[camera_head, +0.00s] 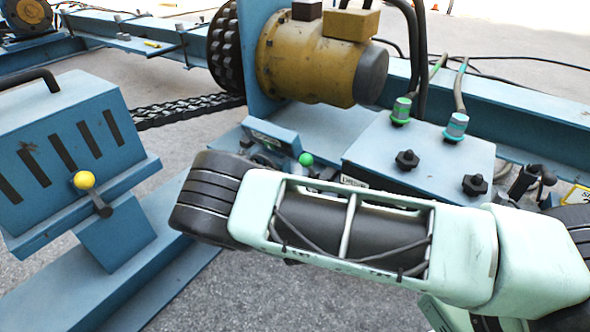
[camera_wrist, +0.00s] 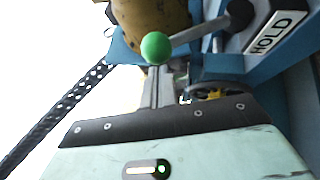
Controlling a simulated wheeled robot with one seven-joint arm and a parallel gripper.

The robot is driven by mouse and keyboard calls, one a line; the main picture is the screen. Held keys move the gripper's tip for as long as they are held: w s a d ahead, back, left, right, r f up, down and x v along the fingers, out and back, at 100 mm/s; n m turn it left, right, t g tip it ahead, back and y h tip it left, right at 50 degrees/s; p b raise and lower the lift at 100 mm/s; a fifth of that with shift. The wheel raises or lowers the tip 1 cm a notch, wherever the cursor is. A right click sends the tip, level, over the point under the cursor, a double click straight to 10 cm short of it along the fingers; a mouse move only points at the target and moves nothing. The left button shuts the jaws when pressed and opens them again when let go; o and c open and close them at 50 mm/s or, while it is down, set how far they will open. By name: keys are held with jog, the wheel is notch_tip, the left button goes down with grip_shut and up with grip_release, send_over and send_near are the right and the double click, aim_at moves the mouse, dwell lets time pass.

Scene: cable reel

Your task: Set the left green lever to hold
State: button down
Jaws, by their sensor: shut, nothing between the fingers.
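A green ball knob (camera_head: 306,159) shows just above my forearm in the head view; the rest of its lever is hidden there. In the wrist view the green knob (camera_wrist: 156,48) is large, and its grey rod (camera_wrist: 200,32) runs right and up to a black hub. A white HOLD plate (camera_wrist: 275,33) lies to the right of the hub. My gripper (camera_wrist: 166,72) shows in the wrist view with its fingers together, just below the knob in the picture. I cannot tell whether they touch it. In the head view my gripper is hidden behind my arm.
A yellow-knobbed lever (camera_head: 84,180) stands on a blue slotted box (camera_head: 60,150) at the left. A yellow motor (camera_head: 310,60) and a chain (camera_head: 190,108) lie behind. A blue box (camera_head: 420,145) with black knobs and cable glands is at the right, close to my arm.

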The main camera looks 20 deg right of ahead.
aim_at(307, 158)
jog(key=d+r+m+g+p, duration=0.1)
jog(key=p, duration=0.1)
jog(key=w+d+r+g+p, duration=0.1)
jog(key=r+p, duration=0.1)
jog(key=shift+w+m+y, duration=0.2)
jog(key=shift+m+y, duration=0.1)
jog(key=shift+m, duration=0.1)
jog(key=shift+w+d+r+m+g+p, duration=0.4)
jog(key=shift+g+p, duration=0.2)
jog(key=shift+p, duration=0.4)
jog(key=shift+w+d+f, duration=0.1)
jog(key=shift+d, duration=0.2)
jog(key=shift+w+d+p, duration=0.45)
jog(key=shift+d+p, duration=0.05)
jog(key=shift+p, duration=0.2)
jog(key=shift+d+r, duration=0.2)
jog(key=shift+r, duration=0.05)
